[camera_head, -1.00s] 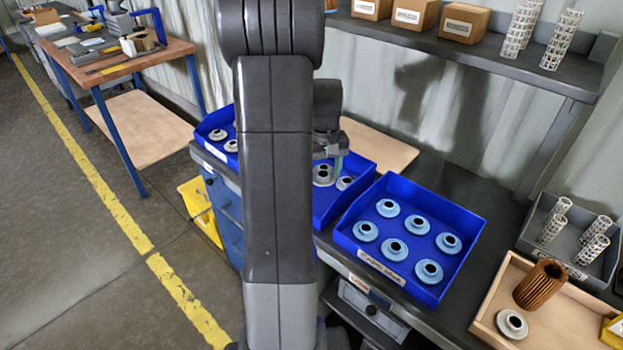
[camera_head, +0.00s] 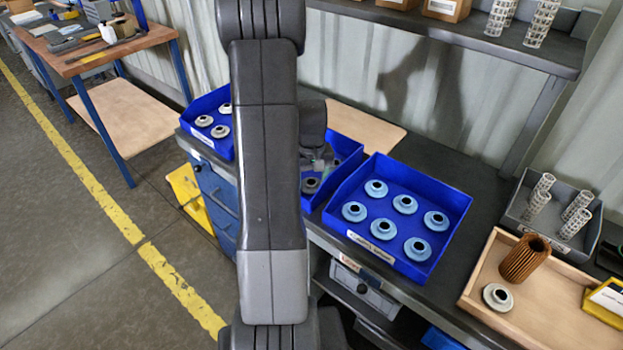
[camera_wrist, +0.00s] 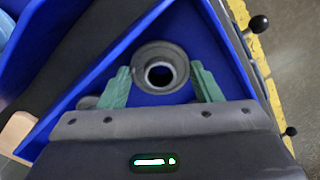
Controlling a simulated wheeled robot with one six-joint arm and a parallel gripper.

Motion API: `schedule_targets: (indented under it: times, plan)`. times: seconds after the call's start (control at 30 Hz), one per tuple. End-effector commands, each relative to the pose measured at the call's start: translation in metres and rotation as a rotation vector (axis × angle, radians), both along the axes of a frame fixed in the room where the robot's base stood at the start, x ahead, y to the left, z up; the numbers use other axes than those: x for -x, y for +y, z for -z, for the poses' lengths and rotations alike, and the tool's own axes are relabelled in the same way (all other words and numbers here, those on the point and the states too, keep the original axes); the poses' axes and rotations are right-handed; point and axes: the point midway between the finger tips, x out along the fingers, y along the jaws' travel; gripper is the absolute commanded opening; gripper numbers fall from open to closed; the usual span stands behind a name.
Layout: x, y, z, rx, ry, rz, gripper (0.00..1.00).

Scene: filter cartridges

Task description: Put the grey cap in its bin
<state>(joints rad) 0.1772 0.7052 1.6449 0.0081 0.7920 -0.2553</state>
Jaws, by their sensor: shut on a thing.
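A grey cap (camera_wrist: 160,68) with a dark centre hole sits between the green fingers of my gripper (camera_wrist: 160,73) in the wrist view. The gripper is shut on it. Cap and fingers are over the floor of a blue bin (camera_wrist: 215,35); I cannot tell whether the cap touches that floor. In the head view my gripper (camera_head: 318,160) is at the middle blue bin (camera_head: 349,155), largely hidden by my arm. A dark grey cap (camera_head: 310,185) shows just below it. Another cap (camera_wrist: 88,102) is partly hidden beside the left finger.
A blue bin of light-blue caps (camera_head: 455,215) stands to the right, and one with pale caps (camera_head: 190,117) to the left. A wooden tray (camera_head: 550,310) holds a brown pleated filter (camera_head: 524,258) and a pale cap (camera_head: 497,297). A grey tray (camera_head: 590,240) holds white mesh tubes.

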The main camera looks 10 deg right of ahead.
Motion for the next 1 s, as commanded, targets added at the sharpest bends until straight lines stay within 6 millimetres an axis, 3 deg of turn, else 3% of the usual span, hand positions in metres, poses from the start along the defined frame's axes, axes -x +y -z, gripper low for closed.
schedule_targets:
  times: [0.07,0.1,0.2,0.6,1.0]
  plan:
    - [0.0,0.0,0.004,0.0,0.0,0.0,0.37]
    - [0.0,0.0,0.002,0.0,0.0,0.0,0.66]
    - [0.0,0.0,0.002,0.0,0.0,0.0,0.8]
    - [-0.001,0.0,-0.007,0.001,-0.002,0.0,0.8]
    - [-0.001,-0.001,-0.089,0.001,-0.005,0.0,0.8]
